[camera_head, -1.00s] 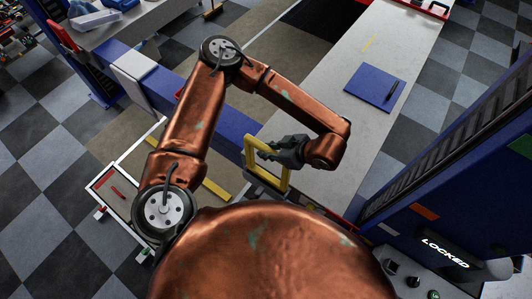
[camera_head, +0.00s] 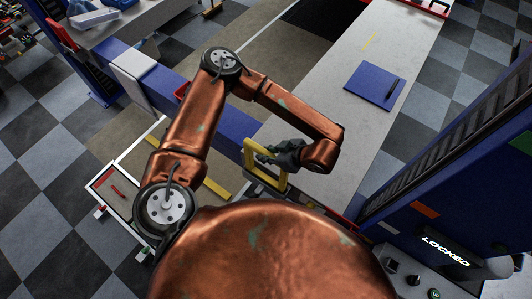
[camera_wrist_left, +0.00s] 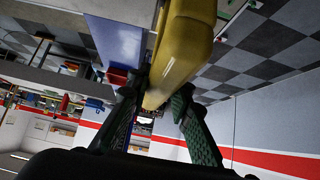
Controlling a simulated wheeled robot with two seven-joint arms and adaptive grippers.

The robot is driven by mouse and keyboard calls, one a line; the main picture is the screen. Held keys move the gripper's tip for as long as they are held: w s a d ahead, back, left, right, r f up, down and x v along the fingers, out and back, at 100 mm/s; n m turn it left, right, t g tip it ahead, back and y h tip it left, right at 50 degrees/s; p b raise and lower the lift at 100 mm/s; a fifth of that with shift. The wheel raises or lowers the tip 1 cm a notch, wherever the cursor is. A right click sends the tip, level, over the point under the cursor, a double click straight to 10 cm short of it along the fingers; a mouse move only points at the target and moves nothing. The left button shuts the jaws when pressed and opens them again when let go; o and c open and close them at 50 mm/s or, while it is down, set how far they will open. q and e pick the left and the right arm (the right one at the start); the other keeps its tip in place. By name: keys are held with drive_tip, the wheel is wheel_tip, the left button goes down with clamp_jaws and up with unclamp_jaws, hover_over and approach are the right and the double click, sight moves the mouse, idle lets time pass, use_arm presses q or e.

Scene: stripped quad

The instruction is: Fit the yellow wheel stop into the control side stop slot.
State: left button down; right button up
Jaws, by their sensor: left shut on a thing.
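The yellow wheel stop (camera_head: 250,158) is a frame-shaped piece held upright by my left gripper (camera_head: 268,154) in the head view. The gripper is shut on one side of it, above the near end of the pale grey runway. In the left wrist view the yellow wheel stop (camera_wrist_left: 182,45) runs between the two dark fingers of the left gripper (camera_wrist_left: 158,103). A grey slotted part (camera_head: 262,188) lies just below the stop; I cannot tell whether they touch. I cannot tell which slot is the control side one. My right gripper is not in view.
A blue control column with a "LOCKED" display (camera_head: 444,250) stands at the right. A blue pad (camera_head: 375,86) with a dark pen lies on the runway. A blue beam (camera_head: 230,128) runs on the left. A small tray (camera_head: 112,192) stands at lower left.

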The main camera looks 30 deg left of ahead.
use_arm(q)
drive_tip(key=shift+f, duration=0.2)
drive_tip(key=c, duration=1.7)
unclamp_jaws()
drive_tip(key=shift+c, duration=0.2)
drive_tip(key=shift+r+p, duration=0.3)
drive_tip(key=shift+r, duration=0.15)
drive_tip(key=shift+r+p, duration=0.4)
drive_tip(key=shift+p, duration=0.05)
drive_tip(key=b+v, duration=0.2)
drive_tip(key=v, duration=0.8)
drive_tip(key=shift+d+f+b, duration=0.2)
drive_tip(key=shift+b, duration=0.15)
drive_tip(key=shift+v, duration=0.9)
drive_tip(key=shift+a, duration=0.1)
